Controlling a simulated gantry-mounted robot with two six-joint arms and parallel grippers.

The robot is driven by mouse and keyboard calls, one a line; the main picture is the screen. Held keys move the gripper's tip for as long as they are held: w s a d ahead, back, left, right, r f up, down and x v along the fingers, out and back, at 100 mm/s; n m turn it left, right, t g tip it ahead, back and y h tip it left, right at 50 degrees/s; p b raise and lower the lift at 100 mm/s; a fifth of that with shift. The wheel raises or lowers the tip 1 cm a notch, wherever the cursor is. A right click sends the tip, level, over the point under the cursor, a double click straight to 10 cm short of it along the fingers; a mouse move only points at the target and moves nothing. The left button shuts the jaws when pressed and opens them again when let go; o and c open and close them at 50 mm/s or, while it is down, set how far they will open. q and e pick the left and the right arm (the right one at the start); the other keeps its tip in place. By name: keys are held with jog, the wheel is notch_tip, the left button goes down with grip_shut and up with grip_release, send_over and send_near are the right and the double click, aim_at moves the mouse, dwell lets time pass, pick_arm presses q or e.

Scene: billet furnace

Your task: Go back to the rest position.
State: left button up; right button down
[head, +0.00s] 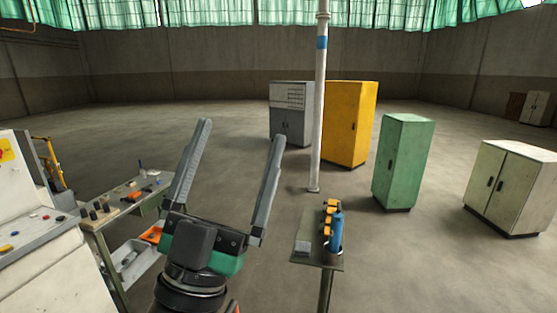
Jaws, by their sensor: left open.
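My left gripper (236,188) stands upright in the lower middle of the head view. Its two long grey fingers are spread wide apart with nothing between them. Only bare concrete floor shows through the gap. The gripper appears between a workbench on the left and a small stand on the right, and it touches neither in this view. My right gripper does not show.
A workbench (92,223) with small tools stands left, beside a pale control console (40,240). A small stand (323,263) holds a blue bottle (336,232) and orange items. Behind are a white pole (318,110), a yellow cabinet (348,120) and a green cabinet (404,160). Floor beyond is open.

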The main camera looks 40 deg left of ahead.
pick_arm(q)
jog(key=d+r+m+h, duration=0.1)
jog(key=d+r+h, duration=0.1)
jog(key=d+h, duration=0.5)
jog(key=s+h, duration=0.1)
jog(key=h, duration=0.2)
jog(key=shift+d+r, duration=0.2)
jog(key=shift+r, duration=0.15)
jog(key=shift+r, duration=0.1)
